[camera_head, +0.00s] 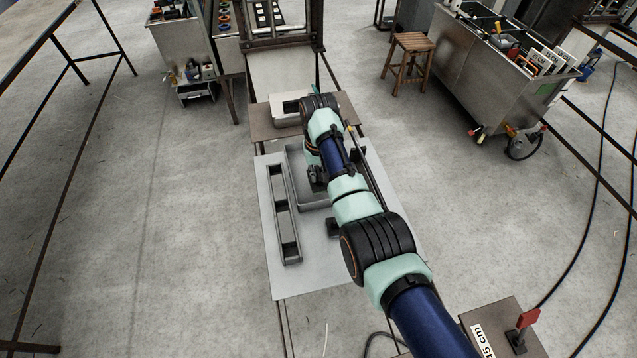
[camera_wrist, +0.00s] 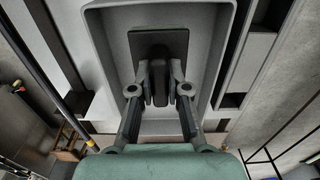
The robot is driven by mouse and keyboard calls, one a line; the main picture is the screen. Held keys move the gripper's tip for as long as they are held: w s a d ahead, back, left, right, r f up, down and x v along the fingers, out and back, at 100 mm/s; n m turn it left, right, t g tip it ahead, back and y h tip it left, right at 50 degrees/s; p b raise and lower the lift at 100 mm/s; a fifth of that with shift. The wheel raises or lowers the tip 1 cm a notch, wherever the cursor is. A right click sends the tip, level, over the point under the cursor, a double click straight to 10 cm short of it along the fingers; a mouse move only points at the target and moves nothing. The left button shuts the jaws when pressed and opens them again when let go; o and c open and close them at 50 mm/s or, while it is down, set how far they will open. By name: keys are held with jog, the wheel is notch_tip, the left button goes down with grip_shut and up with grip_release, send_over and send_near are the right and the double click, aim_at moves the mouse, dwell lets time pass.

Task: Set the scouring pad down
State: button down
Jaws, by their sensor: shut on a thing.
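The scouring pad (camera_wrist: 176,38) is a dark flat rectangle with a raised black grip in its middle. In the wrist view it is over the floor of a grey, raised-rim tray (camera_wrist: 222,62). My gripper (camera_wrist: 160,85) has its two fingers closed on the black grip, one on each side. I cannot tell whether the pad touches the tray floor. In the head view my gripper (camera_head: 316,180) is low at the tray (camera_head: 294,160), and my arm covers much of the tray and hides the pad.
A narrow divided grey holder (camera_head: 277,180) lies left of the tray on a pale tabletop (camera_head: 302,277). A small dark block (camera_head: 333,228) is in front of the tray, near my arm. A dark rod (camera_head: 372,172) runs along the right. The tabletop's front left is clear.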

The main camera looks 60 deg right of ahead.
aim_at(318, 183)
jog(key=shift+f+b, duration=0.4)
jog(key=shift+f, duration=1.6)
jog(key=shift+f, duration=0.25)
jog(key=c, duration=1.1)
grip_release()
jog(key=shift+c, duration=0.2)
jog(key=shift+r, duration=0.1)
notch_tip(318, 183, up, 12)
jog(key=shift+r+p, duration=0.2)
jog(key=shift+p, duration=0.95)
